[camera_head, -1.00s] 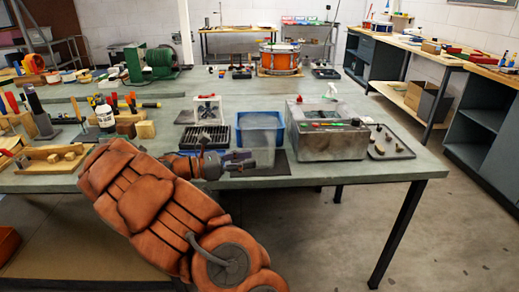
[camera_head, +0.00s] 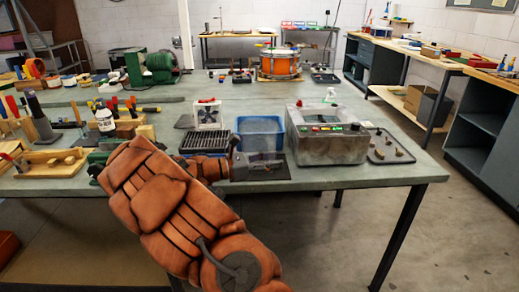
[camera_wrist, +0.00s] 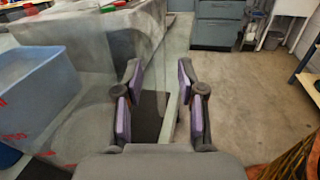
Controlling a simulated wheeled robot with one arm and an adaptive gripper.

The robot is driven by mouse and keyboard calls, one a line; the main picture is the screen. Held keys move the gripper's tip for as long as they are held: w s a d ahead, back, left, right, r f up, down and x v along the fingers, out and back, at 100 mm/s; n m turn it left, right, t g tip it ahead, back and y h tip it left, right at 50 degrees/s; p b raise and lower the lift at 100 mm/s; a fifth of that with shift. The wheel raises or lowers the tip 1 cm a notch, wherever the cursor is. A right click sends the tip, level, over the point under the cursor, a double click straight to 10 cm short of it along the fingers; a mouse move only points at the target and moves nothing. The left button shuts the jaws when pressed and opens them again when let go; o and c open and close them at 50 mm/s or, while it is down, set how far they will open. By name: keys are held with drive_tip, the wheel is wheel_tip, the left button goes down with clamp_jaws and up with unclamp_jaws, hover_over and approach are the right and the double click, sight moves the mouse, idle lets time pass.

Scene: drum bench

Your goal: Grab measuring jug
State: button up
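The measuring jug (camera_wrist: 88,85) is clear, with red marks on its wall. In the wrist view it fills the left side close to the camera, and the blue tub shows through it. In the head view it is hard to make out in front of the blue tub. My gripper (camera_wrist: 160,108) is open, its two purple-padded fingers apart. The left finger overlaps the jug's right side in the picture. A faint clear part, possibly the handle, shows between the fingers; I cannot tell whether anything touches it. In the head view my gripper (camera_head: 266,168) is low over the bench's front edge.
The blue tub (camera_head: 241,129) stands behind my gripper. A grey tank with a control panel (camera_head: 326,150) is to its right, beside a tray of small parts (camera_head: 390,147). A black rack (camera_head: 204,139) is to the left. Floor is open beyond the bench's right edge.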

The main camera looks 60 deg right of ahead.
drive_tip(key=shift+c, duration=0.3)
clamp_jaws()
